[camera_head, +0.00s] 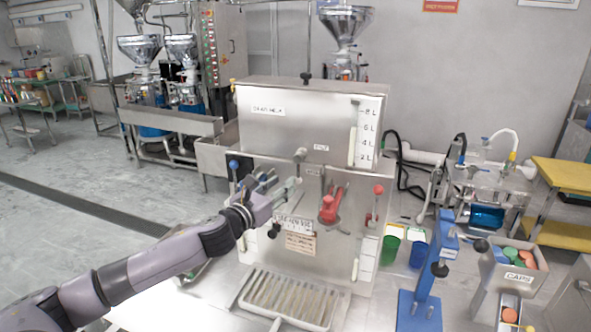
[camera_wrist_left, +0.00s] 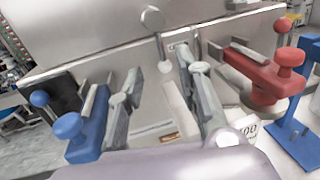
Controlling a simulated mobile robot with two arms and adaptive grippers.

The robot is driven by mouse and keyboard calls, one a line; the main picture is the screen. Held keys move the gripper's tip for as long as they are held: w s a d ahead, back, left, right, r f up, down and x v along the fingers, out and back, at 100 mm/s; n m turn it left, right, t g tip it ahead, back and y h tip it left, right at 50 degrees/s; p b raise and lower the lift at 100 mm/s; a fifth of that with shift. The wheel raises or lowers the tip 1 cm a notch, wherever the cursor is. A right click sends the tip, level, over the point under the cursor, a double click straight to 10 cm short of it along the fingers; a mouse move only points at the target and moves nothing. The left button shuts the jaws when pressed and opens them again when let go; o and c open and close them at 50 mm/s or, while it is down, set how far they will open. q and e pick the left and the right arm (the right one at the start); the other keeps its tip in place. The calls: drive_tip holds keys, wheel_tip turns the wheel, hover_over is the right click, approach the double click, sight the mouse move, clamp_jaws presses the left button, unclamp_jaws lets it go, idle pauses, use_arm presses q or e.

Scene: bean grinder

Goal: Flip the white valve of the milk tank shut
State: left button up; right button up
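The steel milk tank (camera_head: 300,110) stands in the middle of the head view, with a litre scale on its front. My right gripper is not in view.
A red valve (camera_head: 330,205) is just right of my left gripper, and a blue valve (camera_wrist_left: 88,130) is close on its left. A drip tray (camera_head: 328,325) lies below. Green (camera_head: 391,250) and blue cups (camera_head: 418,255), a blue stand (camera_head: 430,270) and a caps bin (camera_head: 518,278) are right.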

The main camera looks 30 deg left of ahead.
sight(298, 172)
use_arm(q)
drive_tip(key=w+p, duration=0.2)
drive_tip(key=w, duration=0.4)
drive_tip(key=shift+w+a+r+p, duration=0.1)
drive_tip(key=shift+w+r+p, duration=0.05)
drive_tip(key=shift+w+p, duration=0.15)
drive_tip(key=shift+w, duration=0.6)
clamp_jaws()
